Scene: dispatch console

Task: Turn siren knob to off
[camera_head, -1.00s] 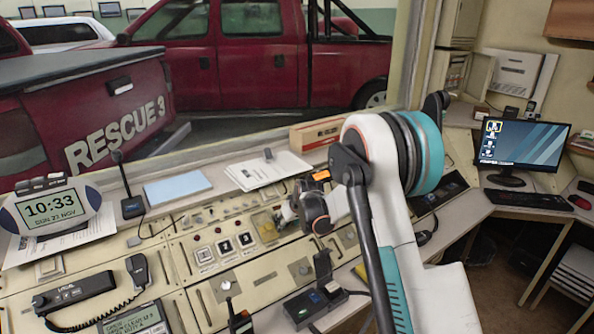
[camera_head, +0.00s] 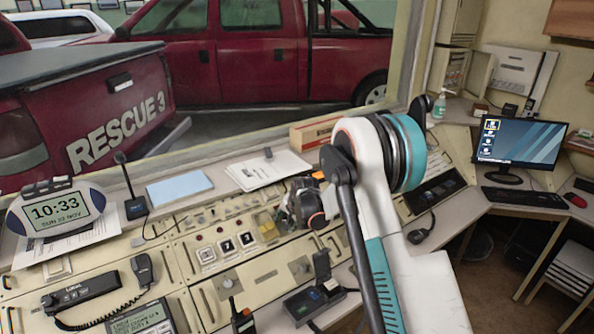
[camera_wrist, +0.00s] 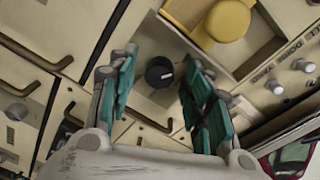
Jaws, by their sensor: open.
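A round black knob (camera_wrist: 159,72) with a short white mark shows in the wrist view, on the cream console panel. My gripper (camera_wrist: 158,85) is open, with one teal-padded finger on each side of the knob in that view. I cannot tell whether either finger touches it. In the head view my gripper (camera_head: 305,205) is over the right part of the console (camera_head: 262,290), and my arm hides the panel behind it. The knob is not clearly visible in the head view, and no siren label is readable.
A yellow round button (camera_wrist: 228,20) in a square recess lies just beyond the knob. Dark drawer-type handles (camera_wrist: 38,57) and small silver knobs (camera_wrist: 275,87) surround it.

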